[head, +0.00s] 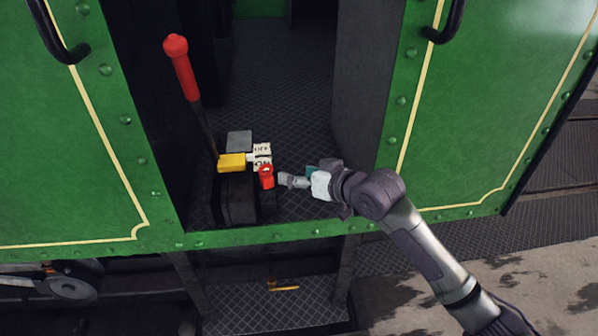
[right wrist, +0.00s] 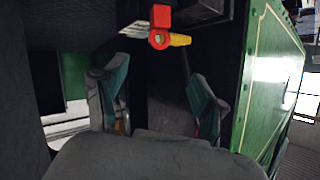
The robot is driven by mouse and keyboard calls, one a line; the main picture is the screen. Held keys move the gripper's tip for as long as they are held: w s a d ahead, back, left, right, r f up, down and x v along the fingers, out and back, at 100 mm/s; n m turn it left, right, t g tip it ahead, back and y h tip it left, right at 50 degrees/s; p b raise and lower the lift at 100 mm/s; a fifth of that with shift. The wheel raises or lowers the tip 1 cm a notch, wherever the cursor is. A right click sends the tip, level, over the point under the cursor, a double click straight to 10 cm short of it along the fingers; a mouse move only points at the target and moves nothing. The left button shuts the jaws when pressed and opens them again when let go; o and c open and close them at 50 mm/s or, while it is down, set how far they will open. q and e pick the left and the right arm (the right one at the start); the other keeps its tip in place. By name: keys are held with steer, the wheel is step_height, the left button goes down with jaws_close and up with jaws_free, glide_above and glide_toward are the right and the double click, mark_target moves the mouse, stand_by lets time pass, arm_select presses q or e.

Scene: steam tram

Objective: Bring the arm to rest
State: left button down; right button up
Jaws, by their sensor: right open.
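My right arm comes in from the lower right in the head view. Its gripper (head: 296,181) is in the doorway of the green tram, just right of a small red switch handle (head: 266,177). In the right wrist view the two fingers of the gripper (right wrist: 160,92) stand apart with nothing between them. The red switch handle (right wrist: 160,17) shows above and beyond the fingers, apart from them. My left gripper is in neither view.
A tall lever with a red grip (head: 180,68) stands left in the doorway. A yellow block (head: 231,163) and white ON/OFF plates (head: 262,149) sit near the switch. Green tram walls (head: 480,120) flank the opening. A step (head: 240,302) lies below.

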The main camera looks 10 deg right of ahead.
steer(key=s+f+g+h, duration=0.1)
steer(key=s+f, duration=0.6)
steer(key=f, duration=0.1)
steer(key=s+d+f+m+g+h, duration=0.15)
steer(key=s+d+f, duration=0.25)
steer(key=s, duration=0.6)
steer(key=s+d+f+g+h, duration=0.3)
steer(key=s+d+f, duration=0.15)
steer(key=s, duration=0.45)
steer(key=s+d+f+m+g+h, duration=0.1)
steer(key=s+d+f+g+h, duration=0.3)
steer(key=s, duration=0.6)
step_height(320, 180, down, 26)
steer(key=s+y, duration=0.1)
steer(key=y, duration=0.1)
steer(key=s+d+f, duration=0.3)
steer(key=s+f, duration=1.2)
steer(key=s, duration=0.1)
steer(key=shift+s+d+n, duration=0.15)
steer(key=shift+d+n, duration=0.05)
steer(key=shift+n, duration=0.25)
